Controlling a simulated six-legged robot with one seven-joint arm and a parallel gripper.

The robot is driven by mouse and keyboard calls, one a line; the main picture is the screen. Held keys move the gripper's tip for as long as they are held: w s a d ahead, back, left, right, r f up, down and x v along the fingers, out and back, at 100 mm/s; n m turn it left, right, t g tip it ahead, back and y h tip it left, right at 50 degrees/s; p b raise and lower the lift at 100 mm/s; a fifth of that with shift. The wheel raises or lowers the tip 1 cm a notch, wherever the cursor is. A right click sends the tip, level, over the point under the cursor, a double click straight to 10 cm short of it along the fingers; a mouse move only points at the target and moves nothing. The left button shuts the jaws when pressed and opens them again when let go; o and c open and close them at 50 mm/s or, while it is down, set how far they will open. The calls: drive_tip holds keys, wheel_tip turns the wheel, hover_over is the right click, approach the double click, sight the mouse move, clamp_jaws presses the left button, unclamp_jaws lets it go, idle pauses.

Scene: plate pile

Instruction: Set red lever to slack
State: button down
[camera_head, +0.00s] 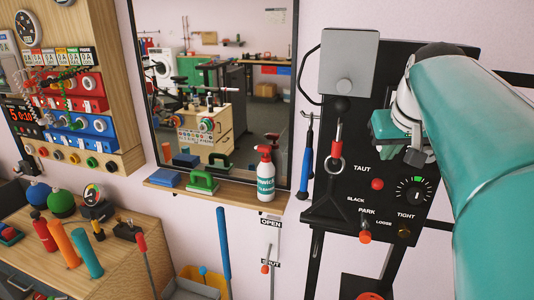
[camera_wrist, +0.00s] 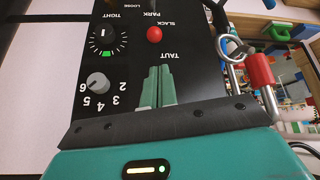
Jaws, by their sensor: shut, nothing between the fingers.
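The red lever shows as a red ball knob (camera_wrist: 155,34) on the black panel (camera_wrist: 195,45) in the wrist view, which sees the panel upside down. In the head view the knob (camera_head: 377,184) sits between the heights of the TAUT and SLACK labels, to their right. My gripper (camera_wrist: 158,68) is shut and empty. Its green fingertips are over the panel by the TAUT label, on the TAUT side of the knob, with a small gap in the picture. Whether they touch the panel cannot be told.
A dial (camera_head: 413,193) marked TIGHT and LOOSE sits right of the knob. An orange-red knob (camera_head: 365,236) is below PARK. A red handle (camera_head: 337,134) with a ring hangs left of the labels. A spray bottle (camera_head: 265,178) stands on the shelf further left.

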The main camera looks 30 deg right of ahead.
sight(375, 186)
drive_tip(key=x, duration=1)
drive_tip(key=shift+d, duration=0.25)
idle(0.3)
